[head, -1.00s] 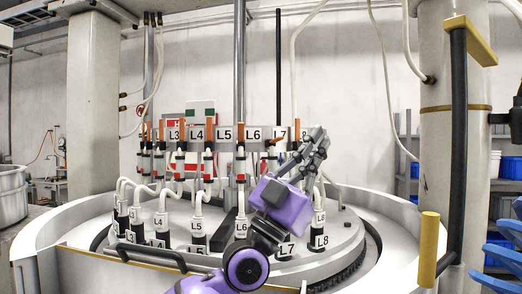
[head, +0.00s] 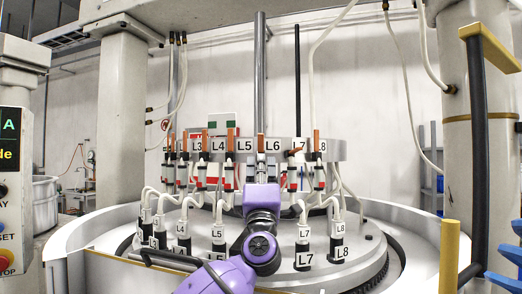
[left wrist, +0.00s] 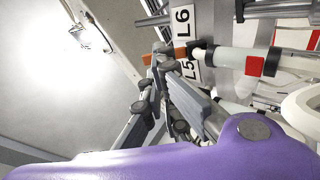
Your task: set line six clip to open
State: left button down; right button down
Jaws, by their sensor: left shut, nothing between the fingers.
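The line six clip has an orange lever (head: 261,140) beside the L6 label (head: 273,145) in the head view. In the left wrist view the orange lever (left wrist: 150,58) lies in line with its white hose (left wrist: 228,60), between the L6 label (left wrist: 182,22) and the L5 label (left wrist: 190,70). My left gripper (left wrist: 165,60) is shut and empty, its grey fingertips close to this lever; I cannot tell whether they touch. In the head view my purple wrist hides most of that gripper and the lower part of the clip. My right gripper is not in view.
Neighbouring clips stand close on both sides; the L5 lever (head: 231,138) is upright and the L7 lever (head: 295,150) lies sideways. Labelled hose fittings, such as L7 (head: 305,258), stand on the round plate below. A yellow-and-black handle (head: 478,130) rises at the right.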

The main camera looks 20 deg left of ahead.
aim_at(261, 143)
pick_arm(q)
jog(key=x, duration=0.5)
jog(key=shift+w, duration=0.1)
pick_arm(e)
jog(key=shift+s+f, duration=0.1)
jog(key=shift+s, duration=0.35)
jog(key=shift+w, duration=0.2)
pick_arm(q)
jog(key=shift+w, duration=0.15)
